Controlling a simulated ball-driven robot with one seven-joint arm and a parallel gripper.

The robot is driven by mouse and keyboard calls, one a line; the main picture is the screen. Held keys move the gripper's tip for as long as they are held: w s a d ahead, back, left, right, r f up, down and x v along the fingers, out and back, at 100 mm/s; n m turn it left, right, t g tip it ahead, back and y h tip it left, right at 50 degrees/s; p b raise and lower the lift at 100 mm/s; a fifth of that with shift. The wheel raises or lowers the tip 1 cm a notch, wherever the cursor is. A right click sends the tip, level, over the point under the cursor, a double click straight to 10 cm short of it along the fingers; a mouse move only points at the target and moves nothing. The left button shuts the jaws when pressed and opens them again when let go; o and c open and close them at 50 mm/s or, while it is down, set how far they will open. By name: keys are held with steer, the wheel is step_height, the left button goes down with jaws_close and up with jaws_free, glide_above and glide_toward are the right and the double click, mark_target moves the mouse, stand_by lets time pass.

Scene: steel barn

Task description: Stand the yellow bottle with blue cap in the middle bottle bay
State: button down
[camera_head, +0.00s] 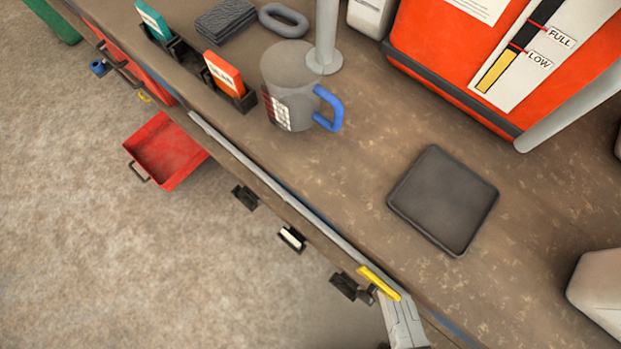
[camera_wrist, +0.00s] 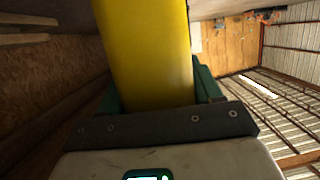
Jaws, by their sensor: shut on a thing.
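In the wrist view, my gripper (camera_wrist: 155,100) is shut on the yellow bottle (camera_wrist: 148,50), which rises between the green jaws and runs out of the top of the picture. Its blue cap is not visible. The head view does not clearly show the gripper or bottle. A teal labelled item (camera_head: 153,20) is in the far bay and an orange labelled item (camera_head: 224,74) is in the near one. The middle bay (camera_head: 187,58) between them looks empty.
A clear mug (camera_head: 287,80) with a blue handle stands right of the bays, beside a grey post (camera_head: 325,40). A dark square pad (camera_head: 444,200) lies on the counter. A red drawer (camera_head: 165,150) hangs open below.

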steer(key=shift+w+f, duration=0.1)
steer(key=shift+f, duration=0.3)
stand_by(0.3)
steer(key=shift+c, duration=0.9)
jaws_free()
steer(key=shift+f, duration=0.1)
steer(key=r+p+v, duration=0.1)
steer(key=p+v, duration=0.2)
steer(key=v, duration=0.9)
steer(key=shift+r, duration=0.2)
